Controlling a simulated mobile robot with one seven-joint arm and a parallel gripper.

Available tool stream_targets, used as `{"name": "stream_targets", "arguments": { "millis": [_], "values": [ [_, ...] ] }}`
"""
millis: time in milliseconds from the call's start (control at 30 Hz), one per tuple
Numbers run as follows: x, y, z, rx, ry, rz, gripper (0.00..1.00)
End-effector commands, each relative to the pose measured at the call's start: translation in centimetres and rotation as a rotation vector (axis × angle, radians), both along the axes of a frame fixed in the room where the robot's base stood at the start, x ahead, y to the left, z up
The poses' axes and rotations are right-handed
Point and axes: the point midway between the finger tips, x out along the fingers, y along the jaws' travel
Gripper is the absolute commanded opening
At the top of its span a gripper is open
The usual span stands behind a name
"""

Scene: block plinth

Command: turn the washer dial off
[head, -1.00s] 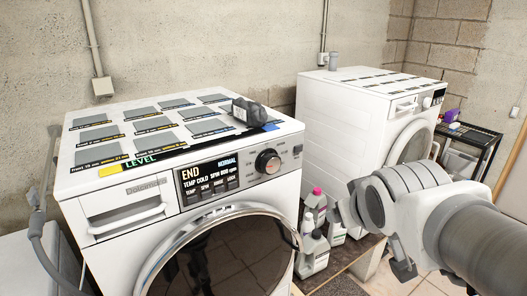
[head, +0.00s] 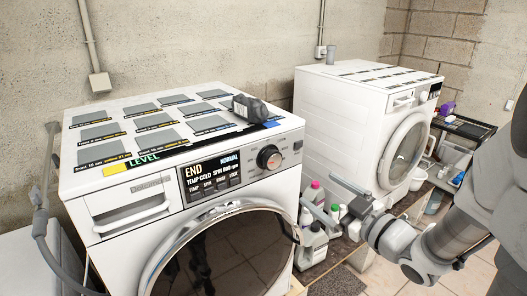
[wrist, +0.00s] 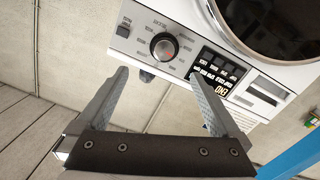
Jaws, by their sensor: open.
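The washer dial (head: 269,157) is a round dark knob with a silver rim on the front panel of the near white washer (head: 120,225), right of the lit display (head: 212,172), which reads END. In the wrist view the dial (wrist: 164,46) lies ahead, roughly between the fingertips and beyond them. My gripper (head: 318,190) is in front of the washer's right side, to the right of and lower than the dial in the picture. Its fingers (wrist: 158,75) are spread open with nothing between them, apart from the dial.
A dark object (head: 249,108) sits on the washer top. The round door (head: 222,255) is below the panel. Several bottles (head: 312,240) stand between it and a second white machine (head: 350,120). A dark shelf (head: 462,128) stands at far right.

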Motion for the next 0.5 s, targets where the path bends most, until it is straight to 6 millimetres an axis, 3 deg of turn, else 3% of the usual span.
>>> {"name": "stream_targets", "arguments": {
  "millis": [200,500],
  "values": [
    [-1.0,0.2,-0.1,0.072,-0.012,0.039,1.0],
    [0.9,1.4,0.4,0.072,-0.011,0.042,1.0]
  ]
}}
